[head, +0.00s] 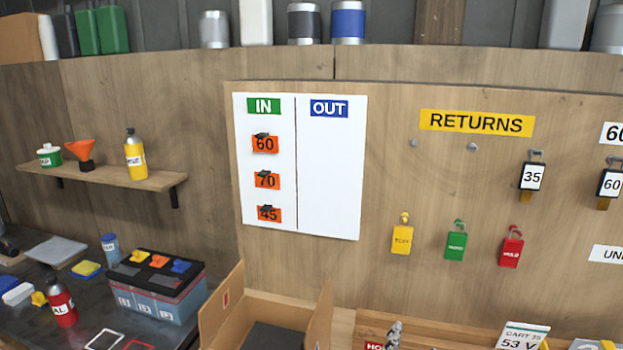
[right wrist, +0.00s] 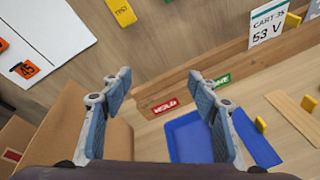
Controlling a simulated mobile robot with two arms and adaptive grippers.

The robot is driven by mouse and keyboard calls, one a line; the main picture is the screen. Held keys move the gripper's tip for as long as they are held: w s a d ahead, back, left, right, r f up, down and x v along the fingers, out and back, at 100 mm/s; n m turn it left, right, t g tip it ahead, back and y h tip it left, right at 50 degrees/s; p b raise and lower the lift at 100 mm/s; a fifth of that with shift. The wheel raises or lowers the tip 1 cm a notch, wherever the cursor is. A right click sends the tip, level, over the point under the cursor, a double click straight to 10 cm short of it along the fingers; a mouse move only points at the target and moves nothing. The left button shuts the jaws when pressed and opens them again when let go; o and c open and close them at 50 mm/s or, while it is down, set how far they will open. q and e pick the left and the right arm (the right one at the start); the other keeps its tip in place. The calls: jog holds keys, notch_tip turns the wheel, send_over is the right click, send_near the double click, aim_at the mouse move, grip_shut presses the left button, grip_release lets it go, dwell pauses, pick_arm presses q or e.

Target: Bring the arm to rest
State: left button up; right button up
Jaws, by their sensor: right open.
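My right gripper (right wrist: 160,84) shows in the right wrist view with its two blue-grey fingers spread wide apart. Nothing is between the fingers. It hangs above a wooden bench, with a blue tray (right wrist: 188,138) below its right finger and a cardboard box (right wrist: 75,110) beside its left finger. In the head view only a small grey piece, perhaps a tip of this gripper, shows at the bottom edge. My left gripper is in neither view.
A wooden wall panel carries a white IN/OUT board (head: 330,190) and a yellow RETURNS sign (head: 476,123) with hooks and tags. The open cardboard box (head: 215,308) stands in front. At left are a shelf (head: 105,177) and a cluttered dark bench. A 53 V card (head: 522,335) stands at lower right.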

jog(key=s+d+f+m+g+y, duration=0.2)
jog(key=s+f+m+g, duration=0.3)
jog(key=s+f+m, duration=0.75)
jog(key=s+a+f+m+g+y, duration=0.1)
jog(key=s+f+m+g, duration=0.2)
jog(key=s+m, duration=0.4)
jog(key=s+a+f+m+g+y, duration=0.1)
jog(key=s+f+m+g+y, duration=0.25)
jog(key=s, duration=0.55)
notch_tip(320, 180, down, 31)
jog(key=s+m+h+b, duration=0.1)
jog(key=s+h+b, duration=0.1)
jog(key=b, duration=0.1)
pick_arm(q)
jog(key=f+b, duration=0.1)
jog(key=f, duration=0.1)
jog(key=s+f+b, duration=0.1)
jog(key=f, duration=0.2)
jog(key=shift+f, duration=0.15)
pick_arm(e)
jog(key=s+d+f+g, duration=0.1)
jog(key=s+f, duration=0.7)
jog(key=s+d+f, duration=0.2)
jog(key=s+f, duration=0.7)
jog(key=shift+d+g, duration=0.25)
jog(key=shift+g, duration=0.1)
